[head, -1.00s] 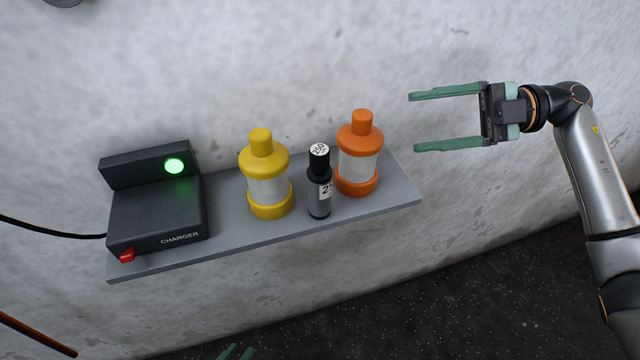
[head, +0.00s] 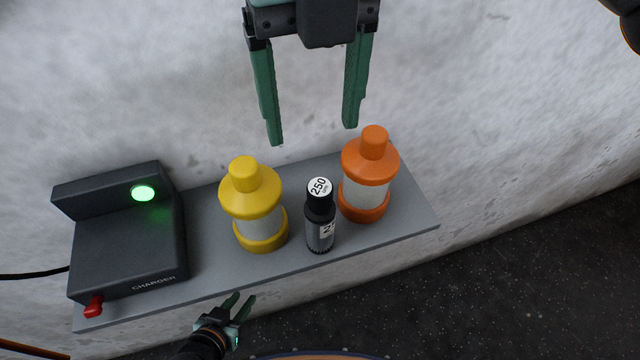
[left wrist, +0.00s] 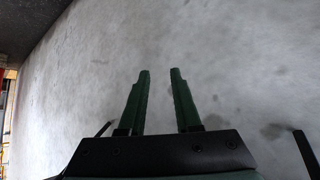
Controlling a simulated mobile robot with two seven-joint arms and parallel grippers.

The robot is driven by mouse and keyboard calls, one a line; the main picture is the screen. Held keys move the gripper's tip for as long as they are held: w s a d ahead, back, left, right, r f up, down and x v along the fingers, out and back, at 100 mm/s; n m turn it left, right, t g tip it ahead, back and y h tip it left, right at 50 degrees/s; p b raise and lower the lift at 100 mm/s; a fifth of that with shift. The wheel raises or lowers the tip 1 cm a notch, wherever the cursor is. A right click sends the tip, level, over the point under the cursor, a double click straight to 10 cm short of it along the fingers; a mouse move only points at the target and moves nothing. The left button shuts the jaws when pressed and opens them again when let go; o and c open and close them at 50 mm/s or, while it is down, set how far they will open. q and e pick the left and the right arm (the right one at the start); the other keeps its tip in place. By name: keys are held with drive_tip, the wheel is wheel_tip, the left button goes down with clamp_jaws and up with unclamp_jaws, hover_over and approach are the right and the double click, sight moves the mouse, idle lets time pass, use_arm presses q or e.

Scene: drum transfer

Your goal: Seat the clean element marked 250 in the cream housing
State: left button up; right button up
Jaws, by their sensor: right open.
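The element marked 250 (head: 320,225) is a small dark cylinder with a white top label, upright on the grey shelf (head: 215,268). It stands between a yellow-capped canister and an orange-capped one. My right gripper (head: 313,135) comes down from the top of the head view, open and empty, its fingertips above and behind the element in the picture. My left gripper (head: 245,296) is low, in front of the shelf edge, open and empty; its fingers also show in the left wrist view (left wrist: 160,71). No cream housing shows in these frames.
The yellow canister (head: 250,203) and orange canister (head: 371,160) stand close on either side of the element. A concrete wall (head: 480,110) is behind the shelf.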

hover_over(320, 187)
drive_tip(key=f, duration=0.6)
drive_tip(key=shift+s+a+f, duration=0.15)
drive_tip(key=shift+s+a, duration=0.1)
drive_tip(key=shift+s, duration=0.1)
drive_tip(key=shift+w+d+f+p, duration=0.2)
drive_tip(key=shift+f+p, duration=0.1)
drive_tip(key=shift+f, duration=1.25)
drive_tip(key=shift+w+d+f+p, duration=0.15)
drive_tip(key=shift+f+p, duration=0.15)
drive_tip(key=shift+f, duration=1.2)
drive_tip(key=shift+a, duration=0.1)
drive_tip(key=shift+c, duration=0.3)
clamp_jaws()
